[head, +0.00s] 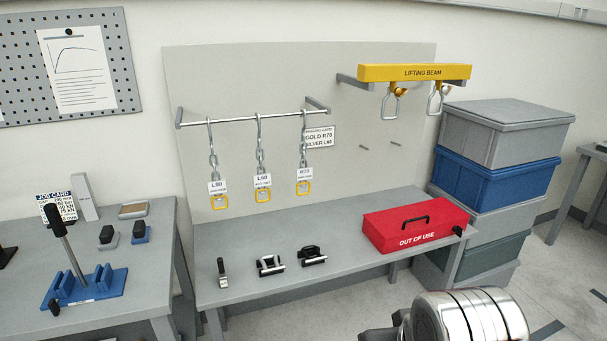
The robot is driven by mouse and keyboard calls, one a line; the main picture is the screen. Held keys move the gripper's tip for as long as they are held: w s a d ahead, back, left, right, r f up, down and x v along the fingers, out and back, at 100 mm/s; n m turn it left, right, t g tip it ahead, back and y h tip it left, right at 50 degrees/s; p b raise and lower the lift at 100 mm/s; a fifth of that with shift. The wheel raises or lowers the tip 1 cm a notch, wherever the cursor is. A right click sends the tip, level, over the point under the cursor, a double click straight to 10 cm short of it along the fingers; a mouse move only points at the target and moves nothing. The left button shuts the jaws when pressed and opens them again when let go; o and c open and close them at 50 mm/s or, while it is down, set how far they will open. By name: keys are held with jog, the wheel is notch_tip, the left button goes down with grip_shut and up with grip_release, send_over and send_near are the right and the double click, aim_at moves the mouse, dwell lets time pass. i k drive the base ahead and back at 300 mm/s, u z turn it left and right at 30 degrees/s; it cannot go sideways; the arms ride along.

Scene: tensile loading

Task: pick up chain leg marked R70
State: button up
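The chain leg marked R70 (304,172) hangs from the rail (265,118), the rightmost of three chain legs. It has a hook at the top, silver links, a white tag and a yellow end fitting. The chain leg marked L60 (262,181) hangs in the middle and the one marked L80 (217,187) at the left. A silver banded part of my arm shows at the bottom right, with dark parts at its left side. I cannot make out gripper fingers or whether they hold anything. My arm is apart from the chain legs.
A yellow lifting beam (415,73) is mounted at the upper right. A red OUT OF USE box (416,227) and several small fittings lie on the grey bench (340,225) below. Stacked crates (500,165) stand at right. A blue fixture (85,288) sits on the left table.

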aim_at(304, 173)
jog(key=z, duration=1.1)
jog(key=i, duration=2.4)
jog(key=u, duration=0.35)
